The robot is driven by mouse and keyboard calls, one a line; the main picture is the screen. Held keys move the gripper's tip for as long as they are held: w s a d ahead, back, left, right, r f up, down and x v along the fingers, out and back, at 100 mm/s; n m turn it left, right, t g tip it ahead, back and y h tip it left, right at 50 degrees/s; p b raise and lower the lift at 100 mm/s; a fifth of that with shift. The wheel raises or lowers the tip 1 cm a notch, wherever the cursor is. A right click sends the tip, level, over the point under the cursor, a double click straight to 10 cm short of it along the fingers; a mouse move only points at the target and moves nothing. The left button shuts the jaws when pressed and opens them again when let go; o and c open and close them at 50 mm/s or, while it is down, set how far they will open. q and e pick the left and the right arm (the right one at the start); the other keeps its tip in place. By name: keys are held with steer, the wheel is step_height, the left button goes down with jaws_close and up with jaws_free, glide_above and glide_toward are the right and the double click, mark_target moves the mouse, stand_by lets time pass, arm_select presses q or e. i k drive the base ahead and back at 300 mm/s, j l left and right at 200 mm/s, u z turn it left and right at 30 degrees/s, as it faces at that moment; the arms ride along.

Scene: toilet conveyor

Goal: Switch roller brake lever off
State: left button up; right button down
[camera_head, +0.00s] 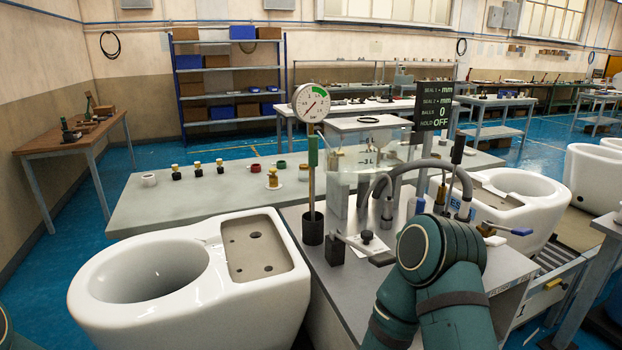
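A lever with a blue grip (521,232) sticks out to the right beside the roller conveyor (553,258), at the edge of the grey bench. It looks like the roller brake lever, but no label on it is readable. Its grip lies about level, and its pivot is partly hidden. A second lever with an upright black grip (458,150) stands behind my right arm. My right arm's teal elbow fills the lower middle and covers part of the bench; its gripper is not visible. Only a sliver of my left arm shows at the lower left edge.
A white toilet (190,280) stands at the left of the bench (355,290), and another (515,205) sits on the conveyor. A clear tank (365,150), hoses, a gauge (311,102) and a black display (433,105) reading "HOLD OFF" crowd the bench.

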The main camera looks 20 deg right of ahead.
mark_target(551, 285)
steer(key=i+l, duration=0.1)
steer(key=l, duration=2.15)
steer(key=i+l, duration=0.15)
steer(key=l, duration=0.95)
steer(key=i+l, duration=0.1)
steer(key=l, duration=1.05)
steer(key=i+l, duration=0.1)
steer(key=l, duration=1)
